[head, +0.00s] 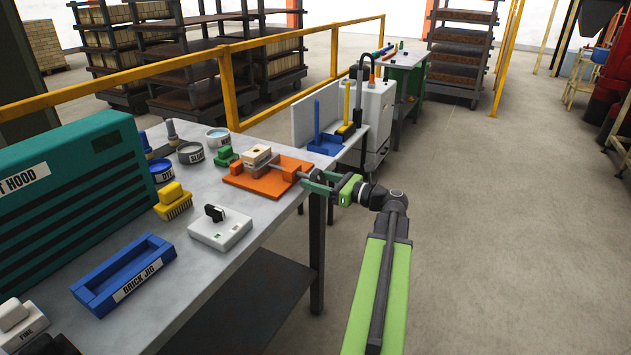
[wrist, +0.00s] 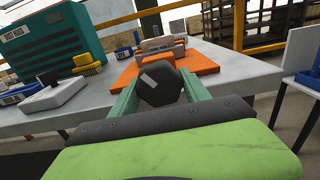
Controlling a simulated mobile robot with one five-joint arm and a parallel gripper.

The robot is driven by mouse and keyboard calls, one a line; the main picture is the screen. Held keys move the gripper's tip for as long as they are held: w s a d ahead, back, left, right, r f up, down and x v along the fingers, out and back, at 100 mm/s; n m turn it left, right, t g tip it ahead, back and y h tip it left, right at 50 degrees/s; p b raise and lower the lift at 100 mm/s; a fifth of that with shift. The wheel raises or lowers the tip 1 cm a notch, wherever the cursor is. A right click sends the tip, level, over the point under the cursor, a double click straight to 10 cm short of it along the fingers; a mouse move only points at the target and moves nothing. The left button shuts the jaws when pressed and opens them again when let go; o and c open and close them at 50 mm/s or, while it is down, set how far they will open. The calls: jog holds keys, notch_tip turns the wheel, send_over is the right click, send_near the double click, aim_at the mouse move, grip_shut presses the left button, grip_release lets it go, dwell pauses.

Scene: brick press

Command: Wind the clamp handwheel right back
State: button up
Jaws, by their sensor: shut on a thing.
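The orange clamp (head: 240,183) lies on the grey bench near its right edge, with a beige block (head: 257,154) on it. Its screw runs right to the dark handwheel (head: 318,175) near the bench edge. In the wrist view the handwheel (wrist: 160,84) is a dark, many-sided knob with a pale mark on its face. My gripper (head: 316,183) reaches in from the right and is shut on the handwheel. In the wrist view its green fingers (wrist: 159,94) stand on either side of it. The clamp (wrist: 203,61) shows behind, partly hidden by the handwheel.
A white switch box (head: 222,232), a yellow brush (head: 173,203), a blue brick jig (head: 125,272) and several tins stand on the bench (head: 255,257). A teal hood (head: 75,190) is at left. A yellow railing (head: 290,35) runs behind. Open floor lies at right.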

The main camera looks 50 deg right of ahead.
jog(key=c, duration=0.4)
jog(key=shift+n, duration=1.6)
jog(key=o, duration=1.4)
jog(key=shift+c, duration=0.2)
jog(key=v, duration=1.7)
jog(key=shift+s, duration=0.25)
